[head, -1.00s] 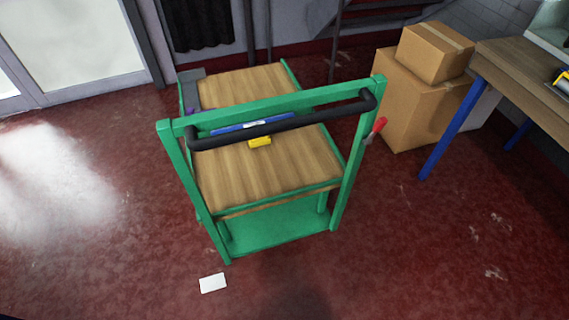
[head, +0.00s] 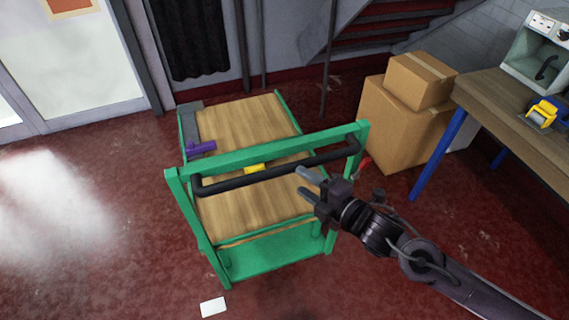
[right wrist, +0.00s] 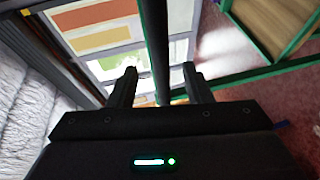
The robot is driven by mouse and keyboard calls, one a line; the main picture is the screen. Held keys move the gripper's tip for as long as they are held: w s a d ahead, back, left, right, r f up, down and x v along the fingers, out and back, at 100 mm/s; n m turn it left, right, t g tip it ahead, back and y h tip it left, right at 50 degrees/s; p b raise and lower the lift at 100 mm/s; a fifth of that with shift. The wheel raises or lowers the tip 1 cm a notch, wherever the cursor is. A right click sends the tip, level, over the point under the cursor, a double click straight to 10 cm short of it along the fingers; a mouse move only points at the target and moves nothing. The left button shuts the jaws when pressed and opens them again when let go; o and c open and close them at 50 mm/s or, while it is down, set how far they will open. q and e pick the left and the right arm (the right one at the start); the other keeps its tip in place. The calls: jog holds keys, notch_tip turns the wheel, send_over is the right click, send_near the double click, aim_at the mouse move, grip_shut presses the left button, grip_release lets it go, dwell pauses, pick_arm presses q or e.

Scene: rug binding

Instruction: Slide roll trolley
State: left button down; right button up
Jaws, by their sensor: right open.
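The roll trolley has a green frame (head: 190,225), wooden decks (head: 240,125) and a black push handle (head: 240,182) across its near end. My right gripper (head: 302,182) is open and comes in from the right, close to the right half of the handle. In the right wrist view the black handle (right wrist: 155,35) runs lengthwise in the gap between the two open fingers (right wrist: 159,70); I cannot tell whether they touch it. My left gripper is not in view.
A purple tool (head: 202,148) and a yellow item (head: 255,168) lie on the trolley. Cardboard boxes (head: 400,125) and a workbench (head: 490,110) with blue legs stand at the right. A white card (head: 213,307) lies on the floor. The red floor at left is clear.

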aim_at(289, 172)
jog(key=p+x, duration=0.1)
jog(key=x, duration=0.6)
jog(key=shift+w+a+p, duration=0.2)
jog(key=shift+w+p, duration=0.05)
jog(key=shift+p, duration=0.15)
jog(key=shift+f, duration=0.1)
grip_shut()
